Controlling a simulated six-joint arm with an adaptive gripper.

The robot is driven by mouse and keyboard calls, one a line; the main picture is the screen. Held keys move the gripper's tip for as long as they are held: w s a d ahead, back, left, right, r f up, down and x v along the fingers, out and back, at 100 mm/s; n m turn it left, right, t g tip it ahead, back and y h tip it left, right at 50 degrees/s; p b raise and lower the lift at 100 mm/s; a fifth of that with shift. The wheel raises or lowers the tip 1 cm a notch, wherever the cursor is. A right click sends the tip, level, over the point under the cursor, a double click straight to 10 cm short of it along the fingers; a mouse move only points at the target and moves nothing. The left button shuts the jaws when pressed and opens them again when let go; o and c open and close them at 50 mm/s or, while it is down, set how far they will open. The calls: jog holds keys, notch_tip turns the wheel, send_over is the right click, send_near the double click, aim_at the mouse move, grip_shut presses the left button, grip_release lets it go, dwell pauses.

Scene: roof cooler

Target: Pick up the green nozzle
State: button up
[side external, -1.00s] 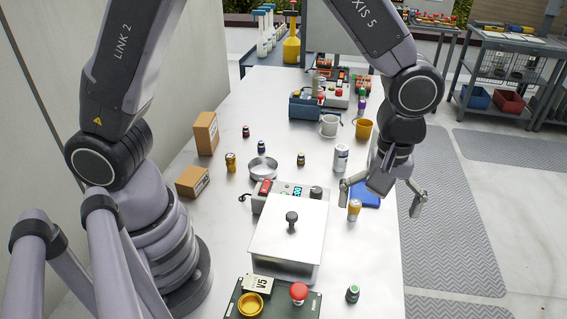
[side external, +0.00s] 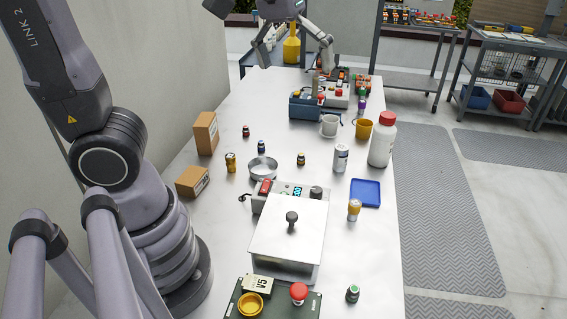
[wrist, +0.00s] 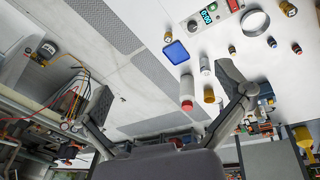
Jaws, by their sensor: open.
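No part that I can clearly make out as a green nozzle shows. A small dark container with a green top (side external: 352,293) stands upright at the near right of the white table in the side external view. Small green and orange items (side external: 361,84) sit at the table's far end, too small to identify. My gripper (side external: 294,64) is raised at the far end, its two fingers wide apart with nothing between them. In the wrist view my gripper (wrist: 165,88) is also open and empty, far from the small green-topped container, which I cannot find there.
A white bottle with a red cap (side external: 382,145) stands at the right edge, near a yellow mug (side external: 364,129) and a white mug (side external: 329,125). A blue toolbox (side external: 305,107) is farther back.

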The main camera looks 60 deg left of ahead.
jog(key=s+a+m+t, duration=0.1)
jog(key=s+a+m, duration=0.1)
jog(key=s+a, duration=0.3)
jog(key=shift+s+a+r+t, duration=0.4)
jog(key=shift+a+r, duration=0.05)
jog(key=shift+a, duration=0.15)
jog(key=s+a, duration=0.1)
jog(key=s+a+m, duration=0.1)
jog(key=s, duration=0.1)
jog(key=s+f+m+t+y, duration=0.1)
jog(key=shift+s+a, duration=0.2)
jog(key=shift+a, duration=0.2)
jog(key=shift+c, duration=0.5)
jog(key=shift+s+f+m, duration=0.15)
jog(key=shift+s+m, duration=0.05)
jog(key=shift+m, duration=0.1)
jog(key=shift+c, duration=1.1)
jog(key=c, duration=0.6)
jog(key=shift+o, duration=0.2)
